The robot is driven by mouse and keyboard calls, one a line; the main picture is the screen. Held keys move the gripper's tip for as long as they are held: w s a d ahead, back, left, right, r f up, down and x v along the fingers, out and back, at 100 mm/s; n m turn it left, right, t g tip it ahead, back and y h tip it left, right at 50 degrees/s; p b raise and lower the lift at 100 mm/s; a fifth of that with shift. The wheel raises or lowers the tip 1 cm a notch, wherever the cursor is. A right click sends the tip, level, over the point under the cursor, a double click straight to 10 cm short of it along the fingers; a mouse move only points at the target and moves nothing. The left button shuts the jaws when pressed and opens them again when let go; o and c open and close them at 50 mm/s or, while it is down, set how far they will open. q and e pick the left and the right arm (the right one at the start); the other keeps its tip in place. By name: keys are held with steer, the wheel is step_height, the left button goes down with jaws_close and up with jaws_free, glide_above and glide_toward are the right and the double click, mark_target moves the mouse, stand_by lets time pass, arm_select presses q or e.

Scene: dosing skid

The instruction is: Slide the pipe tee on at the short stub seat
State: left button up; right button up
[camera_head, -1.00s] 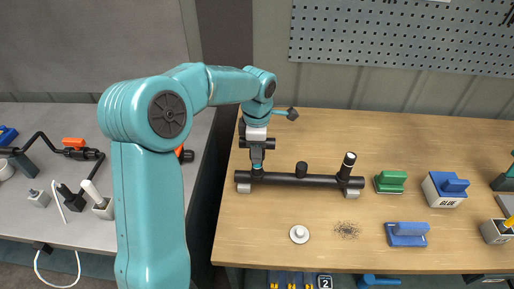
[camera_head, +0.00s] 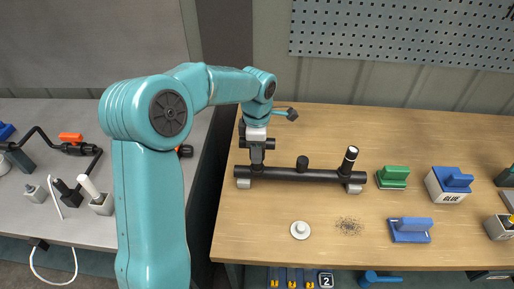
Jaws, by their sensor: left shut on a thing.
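My left gripper (camera_head: 257,153) reaches down from above at the left end of a black pipe manifold (camera_head: 320,175). It is shut on a dark pipe piece, seemingly the pipe tee (camera_head: 270,143), whose black end shows beside the gripper. The gripper stands over the manifold's left end and hides the stub there, so I cannot tell whether the tee is around it. The manifold has a short black stub (camera_head: 302,162) in the middle and a taller, tilted, white-topped stub (camera_head: 350,158) at the right. My right gripper is not in view.
A green block tool (camera_head: 392,176), a glue box (camera_head: 449,186) and a blue block tool (camera_head: 410,230) are right of the manifold. A white disc (camera_head: 300,230) and dark crumbs (camera_head: 348,226) lie in front. The wooden bench (camera_head: 420,135) is clear behind. A grey side bench (camera_head: 25,220) is at left.

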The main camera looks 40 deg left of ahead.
arm_select(q)
steer(key=shift+f, duration=0.2)
steer(key=o, duration=1.3)
steer(key=shift+c, duration=0.2)
step_height(320, 180, up, 16)
steer(key=p, duration=0.1)
steer(key=shift+r, duration=0.2)
